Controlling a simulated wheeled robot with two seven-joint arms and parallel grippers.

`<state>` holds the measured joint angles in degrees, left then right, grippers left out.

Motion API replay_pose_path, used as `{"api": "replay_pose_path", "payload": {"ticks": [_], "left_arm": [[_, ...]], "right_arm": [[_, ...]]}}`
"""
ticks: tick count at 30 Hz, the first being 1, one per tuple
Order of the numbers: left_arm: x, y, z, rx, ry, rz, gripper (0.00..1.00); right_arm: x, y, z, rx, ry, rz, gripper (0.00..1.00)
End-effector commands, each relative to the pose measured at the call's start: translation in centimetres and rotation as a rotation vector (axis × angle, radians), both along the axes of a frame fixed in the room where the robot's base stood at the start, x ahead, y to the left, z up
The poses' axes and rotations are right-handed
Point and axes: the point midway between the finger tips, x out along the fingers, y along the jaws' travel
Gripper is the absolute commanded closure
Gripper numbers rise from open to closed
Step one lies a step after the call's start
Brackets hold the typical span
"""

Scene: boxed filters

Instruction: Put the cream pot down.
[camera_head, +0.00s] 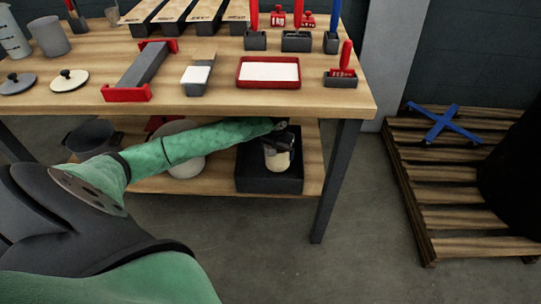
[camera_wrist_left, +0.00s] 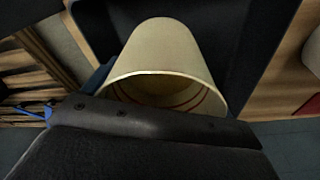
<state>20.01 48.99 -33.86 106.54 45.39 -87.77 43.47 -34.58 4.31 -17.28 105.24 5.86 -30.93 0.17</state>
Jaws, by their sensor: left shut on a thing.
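The cream pot (camera_head: 280,161) is at the black tray (camera_head: 262,186) on the lower shelf of the workbench. My left gripper (camera_head: 277,140) reaches in under the tabletop and is shut on the pot near its rim. In the left wrist view the cream pot (camera_wrist_left: 165,48) fills the middle, its open mouth towards the camera, with thin reddish rings inside. The dark jaw (camera_wrist_left: 160,120) crosses its rim. The black tray (camera_wrist_left: 238,35) lies behind it. I cannot tell whether the pot's base touches the tray floor. My right gripper is out of view.
The wooden tabletop (camera_head: 210,97) overhangs the shelf (camera_head: 215,183). A round pale object (camera_head: 188,166) and a dark pot (camera_head: 90,138) stand on the shelf to the left. A table leg (camera_head: 335,180) stands right of the tray. A pallet (camera_head: 455,219) lies at the right.

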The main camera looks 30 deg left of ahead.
Motion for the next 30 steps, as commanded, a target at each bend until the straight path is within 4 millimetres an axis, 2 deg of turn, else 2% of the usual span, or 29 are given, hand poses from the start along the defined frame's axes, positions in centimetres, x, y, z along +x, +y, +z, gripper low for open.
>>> {"api": "replay_pose_path", "payload": {"ticks": [6, 12, 21, 23, 26, 30], "left_arm": [[2.2, 3.2, -2.4, 0.000, 0.000, 0.002, 0.50], [3.7, 5.5, -4.0, 0.000, -0.001, 0.001, 0.50], [4.1, 6.2, -5.5, -0.001, 0.001, 0.000, 0.50], [4.1, 6.2, -6.3, 0.000, 0.001, -0.001, 0.50], [4.2, 6.1, -7.2, -0.001, 0.000, -0.001, 0.50], [4.1, 6.2, -8.1, 0.000, 0.000, 0.000, 0.50]], "right_arm": [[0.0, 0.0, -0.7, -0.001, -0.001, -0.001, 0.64], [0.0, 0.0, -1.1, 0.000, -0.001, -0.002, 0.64], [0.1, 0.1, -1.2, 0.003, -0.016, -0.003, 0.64], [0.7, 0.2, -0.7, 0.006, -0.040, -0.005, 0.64], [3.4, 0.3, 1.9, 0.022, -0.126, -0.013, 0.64], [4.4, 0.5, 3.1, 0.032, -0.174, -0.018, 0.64]]}}
